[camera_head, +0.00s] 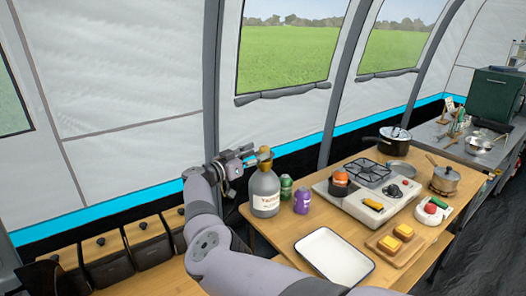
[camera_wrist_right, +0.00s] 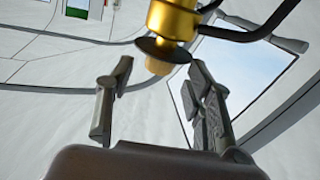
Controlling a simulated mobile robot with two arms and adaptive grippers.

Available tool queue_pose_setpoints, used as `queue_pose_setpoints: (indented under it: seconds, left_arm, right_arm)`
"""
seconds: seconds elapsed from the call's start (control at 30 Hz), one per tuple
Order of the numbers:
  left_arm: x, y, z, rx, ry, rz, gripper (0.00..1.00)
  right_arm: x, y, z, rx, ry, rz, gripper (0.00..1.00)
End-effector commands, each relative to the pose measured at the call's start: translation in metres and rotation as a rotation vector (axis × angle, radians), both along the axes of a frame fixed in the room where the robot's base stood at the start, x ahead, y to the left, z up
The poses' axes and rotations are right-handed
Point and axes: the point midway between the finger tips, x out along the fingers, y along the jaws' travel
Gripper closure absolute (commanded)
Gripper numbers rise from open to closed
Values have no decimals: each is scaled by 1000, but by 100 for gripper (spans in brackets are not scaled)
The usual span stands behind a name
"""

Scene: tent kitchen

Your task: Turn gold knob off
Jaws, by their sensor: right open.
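The gold knob (camera_head: 264,153) sits at the top of a grey gas bottle (camera_head: 265,187), which stands upright at the left end of the wooden table. In the right wrist view, a gold valve body (camera_wrist_right: 174,20) shows at the top, with a dark disc and a short gold end (camera_wrist_right: 158,66) below it. My right gripper (camera_head: 246,155) is just left of the knob, at about its height. Its two fingers (camera_wrist_right: 158,80) are spread, with the gold end seen between their tips. I cannot tell whether they touch it. My left gripper is out of view.
Green and purple cans (camera_head: 302,200) stand right of the bottle. The table also holds a two-burner stove (camera_head: 345,203), a white tray (camera_head: 334,258), a black pot (camera_head: 394,140) and a board with yellow pieces (camera_head: 386,245). Dark lidded bins (camera_head: 106,260) stand at left.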

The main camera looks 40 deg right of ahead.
Motion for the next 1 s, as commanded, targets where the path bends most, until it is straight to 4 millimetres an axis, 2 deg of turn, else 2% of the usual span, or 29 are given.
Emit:
queue_pose_setpoints:
  seconds: [0.03,0.2,0.4,1.0]
  left_arm:
    - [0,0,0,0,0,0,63]
    - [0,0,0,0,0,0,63]
    - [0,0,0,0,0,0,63]
    - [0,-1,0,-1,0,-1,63]
  right_arm:
    - [0,15,-1,1,-1,4,52]
    - [-3,48,0,1,0,2,52]
    - [-5,69,0,0,1,1,52]
    - [-5,73,0,0,0,0,52]
